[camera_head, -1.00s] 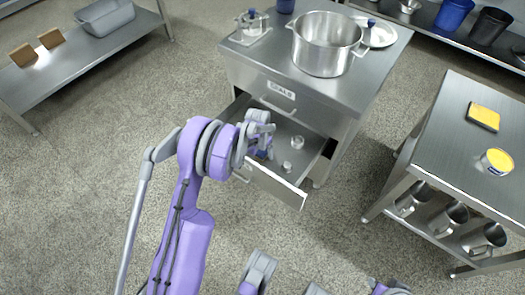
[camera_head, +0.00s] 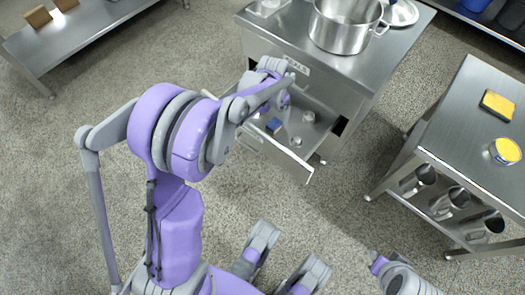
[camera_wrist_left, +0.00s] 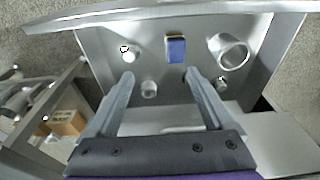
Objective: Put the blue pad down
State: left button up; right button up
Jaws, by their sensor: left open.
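The blue pad (camera_head: 273,126) lies on the floor of the open drawer (camera_head: 300,170). In the left wrist view the blue pad (camera_wrist_left: 176,50) is beyond the fingertips, between a small knob-like metal piece and a metal ring, touching neither. My left gripper (camera_wrist_left: 160,75) is open with nothing between its fingers. In the head view my left gripper (camera_head: 284,98) is over the drawer, partly hidden by its own wrist. My right gripper does not show clearly.
Small metal pieces (camera_head: 308,116) lie in the drawer near the pad. A large pot (camera_head: 340,28) stands on the cabinet top above. A side table (camera_head: 470,120) at right holds a yellow pad (camera_head: 497,105) and a yellow-topped tin (camera_head: 505,150). The floor between is clear.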

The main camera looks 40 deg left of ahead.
pick_arm(q)
jog(key=s+d+r+t, duration=0.1)
jog(key=s+d+r, duration=0.3)
jog(key=s, duration=0.2)
jog(key=s+d+r, duration=0.4)
jog(key=s, duration=0.2)
jog(key=s+d+t, duration=0.1)
jog(key=s+d, duration=0.2)
jog(key=s, duration=1)
jog(key=shift+s+d+f+n+t, duration=0.15)
jog(key=shift+d+f+n+t, duration=0.15)
jog(key=shift+f+n, duration=0.1)
jog(key=shift+a, duration=0.1)
notch_tip(320, 180, up, 25)
jog(key=w+t+p, duration=0.1)
jog(key=p, duration=2)
jog(key=shift+p, duration=0.4)
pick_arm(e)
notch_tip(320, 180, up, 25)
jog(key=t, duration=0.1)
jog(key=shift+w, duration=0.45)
